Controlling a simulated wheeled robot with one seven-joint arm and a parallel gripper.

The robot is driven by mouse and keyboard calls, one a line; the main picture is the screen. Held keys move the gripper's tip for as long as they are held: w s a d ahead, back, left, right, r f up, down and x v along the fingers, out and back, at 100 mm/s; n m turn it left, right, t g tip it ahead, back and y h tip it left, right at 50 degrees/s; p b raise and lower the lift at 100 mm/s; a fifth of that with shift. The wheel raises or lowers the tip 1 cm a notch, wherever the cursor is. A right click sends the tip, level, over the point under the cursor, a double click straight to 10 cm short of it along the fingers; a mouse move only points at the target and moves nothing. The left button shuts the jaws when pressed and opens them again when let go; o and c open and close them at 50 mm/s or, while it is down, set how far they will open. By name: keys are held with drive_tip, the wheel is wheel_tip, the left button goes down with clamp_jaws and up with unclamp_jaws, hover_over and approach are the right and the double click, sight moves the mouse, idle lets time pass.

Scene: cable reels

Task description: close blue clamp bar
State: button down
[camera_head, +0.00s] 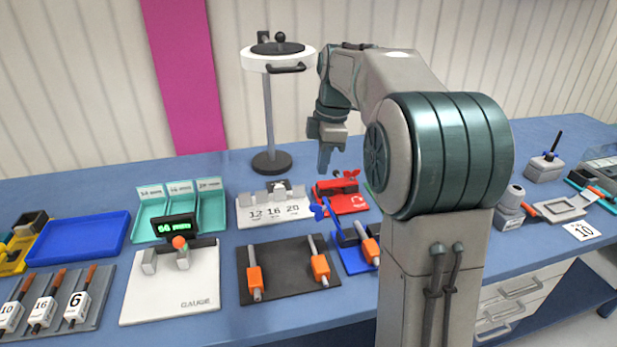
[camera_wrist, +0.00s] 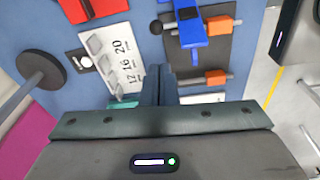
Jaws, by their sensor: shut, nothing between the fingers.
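The blue clamp (camera_head: 357,262) sits on the bench, left of my arm in the head view and partly hidden by it. Its blue bar (camera_head: 335,222) stands tilted up from the base, with a blue wing-shaped knob (camera_head: 318,211) near it. In the wrist view the blue clamp (camera_wrist: 190,38) is at the top, right of centre. My gripper (camera_head: 325,162) is shut and empty, pointing down above and behind the clamp. In the wrist view its fingers (camera_wrist: 159,78) are together, apart from the blue clamp.
A red clamp (camera_head: 342,197) lies behind the blue one. A dark mat with orange-handled pieces (camera_head: 277,284) is to its left. A white numbered block (camera_head: 272,211), a gauge plate (camera_head: 170,290) and a round-based stand (camera_head: 271,162) are nearby.

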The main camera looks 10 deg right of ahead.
sight(331, 212)
wheel_tip(331, 212, down, 10)
drive_tip(key=a, duration=0.1)
drive_tip(key=shift+w, duration=0.35)
drive_tip(key=shift+a, duration=0.1)
drive_tip(key=shift+r, duration=0.1)
